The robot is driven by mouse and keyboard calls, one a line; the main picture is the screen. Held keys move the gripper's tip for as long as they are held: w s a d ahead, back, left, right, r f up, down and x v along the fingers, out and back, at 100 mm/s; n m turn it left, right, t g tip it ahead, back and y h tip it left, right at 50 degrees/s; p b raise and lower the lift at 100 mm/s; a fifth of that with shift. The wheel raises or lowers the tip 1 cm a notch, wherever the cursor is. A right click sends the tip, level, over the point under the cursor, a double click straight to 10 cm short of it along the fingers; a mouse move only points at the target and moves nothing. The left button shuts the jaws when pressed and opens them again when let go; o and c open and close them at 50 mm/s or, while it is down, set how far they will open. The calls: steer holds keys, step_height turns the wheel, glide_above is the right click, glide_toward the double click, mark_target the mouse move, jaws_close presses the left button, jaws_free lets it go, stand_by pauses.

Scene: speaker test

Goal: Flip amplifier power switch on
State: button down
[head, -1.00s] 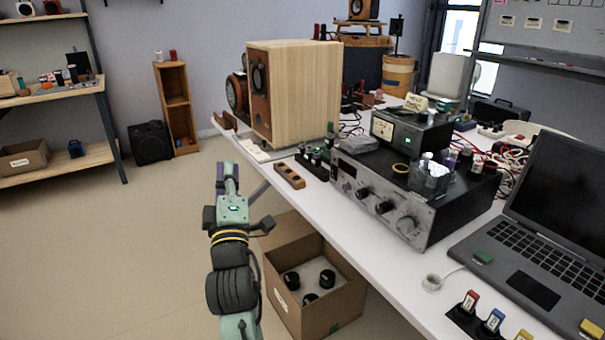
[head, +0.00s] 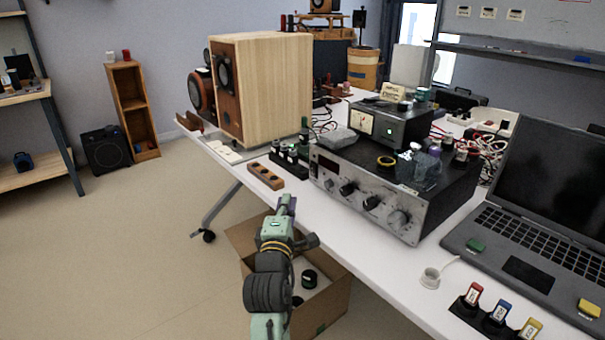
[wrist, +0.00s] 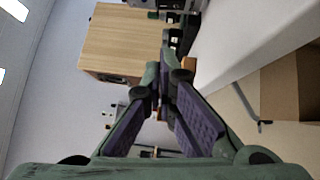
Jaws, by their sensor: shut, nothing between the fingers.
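The amplifier (head: 330,185) is a silver-fronted black box on the white table, with several knobs and a dark display on its front panel. A small power switch cannot be made out clearly on that panel. My gripper (head: 287,203) is low and left of the amplifier, in front of the table edge and apart from the panel. In the wrist view my gripper (wrist: 164,88) has its purple-padded fingers meeting at the tips with nothing between them. The amplifier's front is not clearly visible in the wrist view.
A wooden speaker (head: 275,90) stands at the table's back left. A meter unit (head: 385,122) and small parts sit on the amplifier. A laptop (head: 535,215) is at right. A cardboard box (head: 330,300) is under the table edge, beside my arm.

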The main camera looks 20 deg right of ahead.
mark_target(313, 170)
steer(key=p+x, duration=0.1)
steer(key=x, duration=0.7)
steer(key=shift+w+d+r, duration=0.1)
steer(key=shift+w+d, duration=0.05)
steer(key=shift+w, duration=0.15)
steer(key=d, duration=0.1)
steer(key=w+d, duration=0.1)
steer(key=d+p, duration=0.1)
steer(key=shift+w+r, duration=0.2)
steer(key=shift+w, duration=0.05)
steer(key=shift+w+d, duration=0.15)
steer(key=shift+d, duration=0.3)
steer(key=shift+w+d+r+p, duration=0.15)
steer(key=shift+r+p, duration=0.3)
steer(key=shift+p, duration=0.75)
steer(key=shift+d+m+g+p, duration=0.2)
steer(key=shift+m+g+p, duration=0.15)
steer(key=shift+m+g, duration=0.05)
steer(key=shift+f+b, duration=0.3)
